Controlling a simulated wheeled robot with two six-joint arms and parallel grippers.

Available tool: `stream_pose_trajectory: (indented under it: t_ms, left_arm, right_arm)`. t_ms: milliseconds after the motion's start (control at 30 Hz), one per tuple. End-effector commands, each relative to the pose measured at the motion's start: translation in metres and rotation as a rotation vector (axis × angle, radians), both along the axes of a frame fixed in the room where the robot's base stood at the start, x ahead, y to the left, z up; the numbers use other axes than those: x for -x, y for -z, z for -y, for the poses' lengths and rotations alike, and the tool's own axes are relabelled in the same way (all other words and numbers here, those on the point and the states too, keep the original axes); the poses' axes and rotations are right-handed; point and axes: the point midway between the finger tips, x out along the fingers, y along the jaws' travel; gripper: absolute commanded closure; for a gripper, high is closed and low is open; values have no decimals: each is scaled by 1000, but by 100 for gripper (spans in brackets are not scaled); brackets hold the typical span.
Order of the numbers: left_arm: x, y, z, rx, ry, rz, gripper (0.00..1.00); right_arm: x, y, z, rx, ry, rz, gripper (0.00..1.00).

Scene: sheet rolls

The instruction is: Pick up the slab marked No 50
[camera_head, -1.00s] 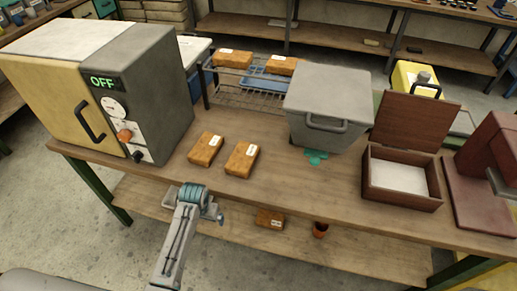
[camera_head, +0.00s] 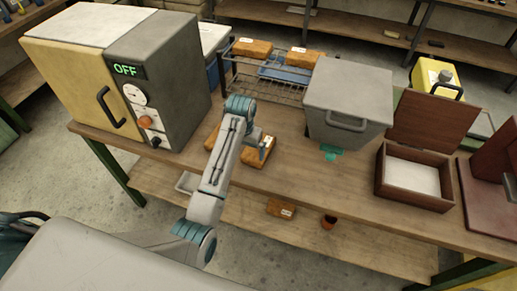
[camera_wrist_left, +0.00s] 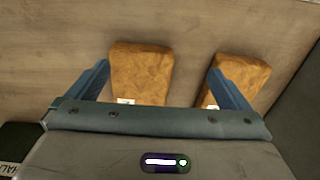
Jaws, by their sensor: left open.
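Two orange-brown slabs lie on the workbench (camera_head: 300,180) in the head view: a left slab (camera_head: 211,138), partly behind my left arm, and a right slab (camera_head: 257,155). My left gripper (camera_head: 256,138) is open above the right slab. In the left wrist view, my left gripper (camera_wrist_left: 159,72) has one slab (camera_wrist_left: 142,72) between its fingers, off toward the left finger; the other slab (camera_wrist_left: 243,76) is partly covered by the right finger. Two more slabs (camera_head: 252,48) (camera_head: 303,60) lie on the wire rack, and one (camera_head: 280,208) on the lower shelf. No label number is readable.
An oven (camera_head: 182,85) marked OFF stands left of the slabs. Behind them is the wire rack (camera_head: 265,90). To the right are a grey lidded bin (camera_head: 345,100) and an open wooden box (camera_head: 415,195). The bench's front strip is clear.

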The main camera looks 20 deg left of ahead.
Motion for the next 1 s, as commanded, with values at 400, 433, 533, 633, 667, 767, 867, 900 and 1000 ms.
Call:
stream_pose_trajectory:
  t_ms: [400,433,533,633,667,767,867,900,1000]
  left_arm:
    - [-59,-47,24,12,38,-58,0]
    - [-59,-43,24,12,38,-59,0]
    - [-58,-26,24,12,38,-59,0]
    - [-59,-12,24,12,38,-58,0]
    - [-59,-8,24,12,38,-57,0]
    - [-59,0,24,11,38,-55,0]
    - [-60,5,25,12,38,-56,0]
    - [-60,9,26,12,38,-57,0]
    - [-61,21,28,12,39,-58,0]
  right_arm:
    - [0,-4,-2,-2,1,0,64]
    - [0,-6,-2,-2,1,-1,64]
    - [0,-10,-2,-2,1,-1,64]
    - [1,-13,-3,-3,1,-1,64]
    - [1,-14,-3,-3,1,-1,64]
    - [1,-15,-3,-3,1,-1,64]
    - [1,-18,-3,-3,1,-1,64]
    - [1,-21,-3,-3,1,-1,64]
    - [1,-29,-3,-3,1,-1,64]
